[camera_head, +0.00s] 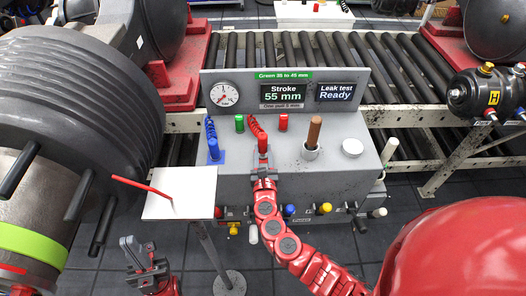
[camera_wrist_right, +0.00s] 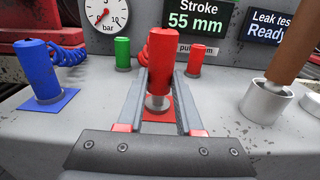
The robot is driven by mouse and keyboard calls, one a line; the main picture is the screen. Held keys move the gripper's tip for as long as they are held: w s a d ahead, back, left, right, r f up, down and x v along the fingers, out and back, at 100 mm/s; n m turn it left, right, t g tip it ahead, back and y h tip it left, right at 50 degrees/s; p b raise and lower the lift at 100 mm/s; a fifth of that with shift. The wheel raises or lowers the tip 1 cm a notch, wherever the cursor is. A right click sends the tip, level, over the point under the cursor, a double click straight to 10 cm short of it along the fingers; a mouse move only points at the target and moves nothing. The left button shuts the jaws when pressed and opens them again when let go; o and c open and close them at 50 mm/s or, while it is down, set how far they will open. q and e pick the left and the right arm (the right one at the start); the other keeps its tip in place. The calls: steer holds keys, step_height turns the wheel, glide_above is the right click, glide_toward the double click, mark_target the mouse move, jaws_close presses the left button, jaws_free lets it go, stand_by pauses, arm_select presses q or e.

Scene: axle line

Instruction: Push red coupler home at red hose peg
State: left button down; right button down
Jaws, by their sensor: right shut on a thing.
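The red coupler (camera_head: 263,143) stands upright near the front of the grey test bench, with a red coiled hose (camera_head: 256,129) behind it. In the right wrist view the coupler (camera_wrist_right: 161,65) is above a short metal peg (camera_wrist_right: 158,102) on a red square (camera_wrist_right: 160,114). A bit of the metal shows below the coupler. My right gripper (camera_wrist_right: 160,88) is shut on the coupler, one finger on each side. My left gripper (camera_head: 135,249) is low at the front left, away from the bench and empty; its jaws look apart.
A blue coupler (camera_head: 213,148) stands to the left. Green (camera_head: 239,123) and red (camera_head: 283,122) cylinders stand behind. A brown handle (camera_head: 314,132) rises from a metal cup on the right. A white board (camera_head: 180,194) with a red stick is at left. The display reads Stroke 55 mm, Leak test Ready.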

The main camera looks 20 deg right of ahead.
steer(key=shift+f+b, duration=0.85)
steer(key=shift+f, duration=0.2)
steer(key=shift+f, duration=0.15)
steer(key=shift+c, duration=2.4)
jaws_free()
steer(key=shift+s, duration=0.1)
steer(key=b+v, duration=0.4)
steer(key=v, duration=1.3)
